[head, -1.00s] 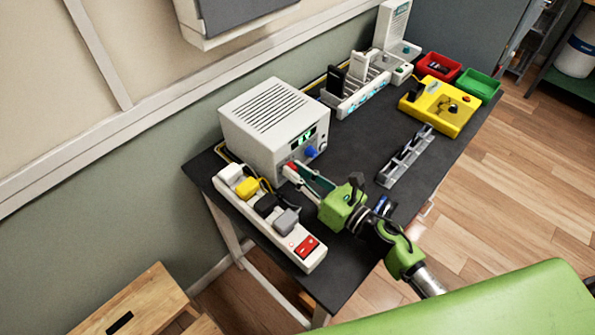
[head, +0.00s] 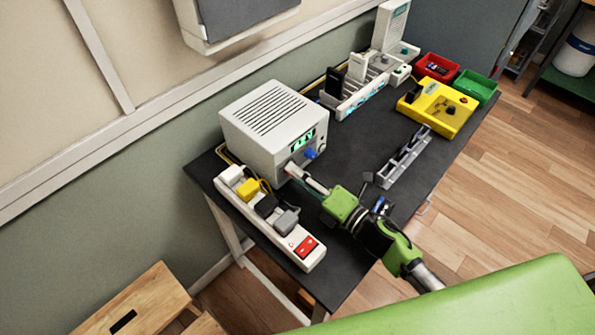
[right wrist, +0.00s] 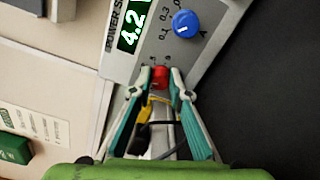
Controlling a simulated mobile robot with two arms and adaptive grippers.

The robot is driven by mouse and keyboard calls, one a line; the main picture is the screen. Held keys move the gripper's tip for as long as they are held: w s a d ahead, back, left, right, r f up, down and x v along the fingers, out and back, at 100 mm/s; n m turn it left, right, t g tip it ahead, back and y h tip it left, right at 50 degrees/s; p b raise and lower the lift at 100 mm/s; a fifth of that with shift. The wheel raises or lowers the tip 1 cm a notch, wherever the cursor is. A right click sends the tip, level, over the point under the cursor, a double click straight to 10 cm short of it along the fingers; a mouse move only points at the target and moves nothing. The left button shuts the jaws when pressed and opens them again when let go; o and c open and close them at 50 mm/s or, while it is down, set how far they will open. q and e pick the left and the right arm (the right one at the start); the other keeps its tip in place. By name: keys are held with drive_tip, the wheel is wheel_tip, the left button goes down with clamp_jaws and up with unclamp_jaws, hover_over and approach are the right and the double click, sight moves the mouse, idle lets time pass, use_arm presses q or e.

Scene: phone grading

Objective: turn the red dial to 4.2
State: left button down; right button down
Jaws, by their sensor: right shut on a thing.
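The red dial (right wrist: 160,77) is on the front panel of the white power supply (head: 262,120). In the right wrist view my right gripper (right wrist: 160,80) has its fingertips on either side of the red dial, shut on it. The green display (right wrist: 131,27) above the dial reads 4.2. In the head view my right gripper (head: 297,172) reaches the panel's lower left part and hides the red dial. A blue dial (right wrist: 185,23) sits beside the display. My left gripper is not in view.
A white power strip (head: 312,262) with several plugs lies left of my right gripper. A grey slotted holder (head: 405,160), a yellow fixture (head: 455,118), a red bin (head: 432,63) and a green bin (head: 488,84) stand to the right. Bare dark tabletop (head: 350,150) lies between.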

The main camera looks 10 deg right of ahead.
drive_tip(key=shift+m+p, duration=0.4)
drive_tip(key=shift+m, duration=1.3)
drive_tip(key=shift+m, duration=0.3)
drive_tip(key=c, duration=1.9)
unclamp_jaws()
drive_tip(key=shift+s+d+f, duration=0.15)
drive_tip(key=shift+s+d, duration=0.15)
drive_tip(key=shift+s, duration=0.1)
drive_tip(key=v, duration=1.1)
